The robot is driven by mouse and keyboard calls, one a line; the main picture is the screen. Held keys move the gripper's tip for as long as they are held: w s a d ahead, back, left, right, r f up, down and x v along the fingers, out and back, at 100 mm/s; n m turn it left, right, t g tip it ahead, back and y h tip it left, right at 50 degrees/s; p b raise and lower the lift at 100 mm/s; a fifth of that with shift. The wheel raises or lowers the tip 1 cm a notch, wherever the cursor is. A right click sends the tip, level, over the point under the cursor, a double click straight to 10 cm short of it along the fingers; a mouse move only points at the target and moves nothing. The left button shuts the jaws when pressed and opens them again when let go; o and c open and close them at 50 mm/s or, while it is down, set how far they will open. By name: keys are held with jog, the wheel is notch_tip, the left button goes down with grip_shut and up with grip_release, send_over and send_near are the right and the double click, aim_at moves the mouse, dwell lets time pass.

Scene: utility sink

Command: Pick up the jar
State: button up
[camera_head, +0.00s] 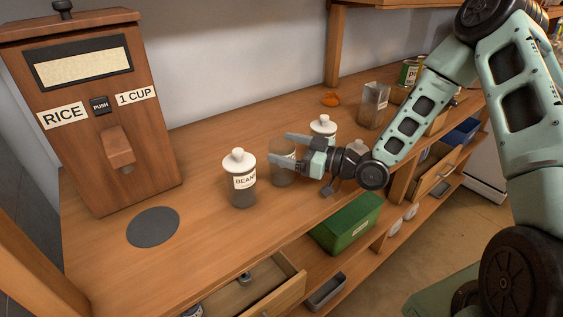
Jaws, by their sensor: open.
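A glass jar with a white lid and a label reading BEANS (240,180) stands upright on the wooden counter, left of my gripper. A second, brownish see-through jar (284,174) stands just right of it, partly hidden by my gripper. A third jar with a white lid (323,126) stands behind my gripper, its lower part hidden. My gripper (281,149) is open and points left, with its fingers at the top of the brownish jar. I cannot tell whether they touch it.
A wooden rice dispenser (92,110) stands at the left, with a dark round mat (153,227) in front. A clear container (373,106) and an orange item (330,99) are at the back. Below are an open drawer (285,293) and a green box (347,222). The counter's front left is clear.

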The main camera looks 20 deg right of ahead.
aim_at(271, 142)
jog(key=p+x, duration=0.1)
jog(key=x, duration=0.2)
jog(key=shift+w+a, duration=0.2)
jog(key=c, duration=1.5)
jog(key=shift+r, duration=0.1)
jog(key=shift+c, duration=0.4)
jog(key=shift+r, duration=0.1)
